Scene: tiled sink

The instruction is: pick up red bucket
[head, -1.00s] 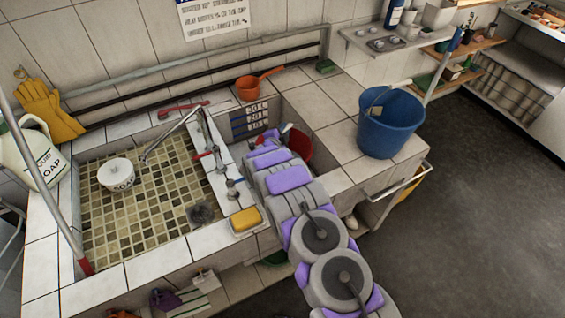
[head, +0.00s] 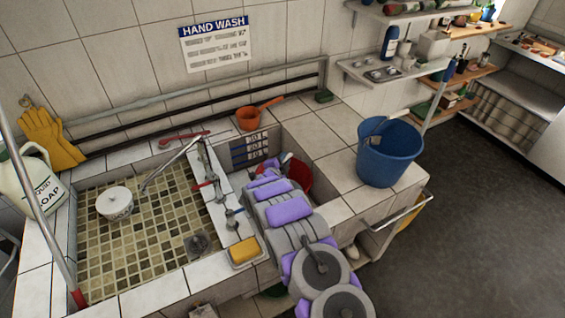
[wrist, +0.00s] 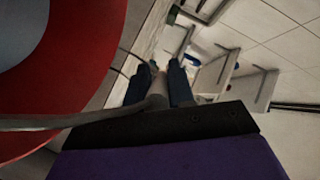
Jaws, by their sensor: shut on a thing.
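The red bucket (head: 300,174) is in the narrow right basin of the sink, partly hidden behind my arm. In the wrist view, its red wall (wrist: 95,75) fills the left side, very close. A thin grey wire handle runs from the left to a grey grip (wrist: 157,92) between my fingers. My gripper (wrist: 162,78) is shut on this handle, beside the bucket. In the head view, my gripper (head: 284,160) is small and at the bucket's near left side. I cannot tell if the bucket touches the basin floor.
A blue bucket (head: 389,155) stands on the tiled ledge to the right. An orange dipper (head: 250,117) sits on the back ledge. A tap (head: 172,165) and a yellow sponge (head: 244,250) are left of my arm. The wide left basin holds a white tub (head: 115,203).

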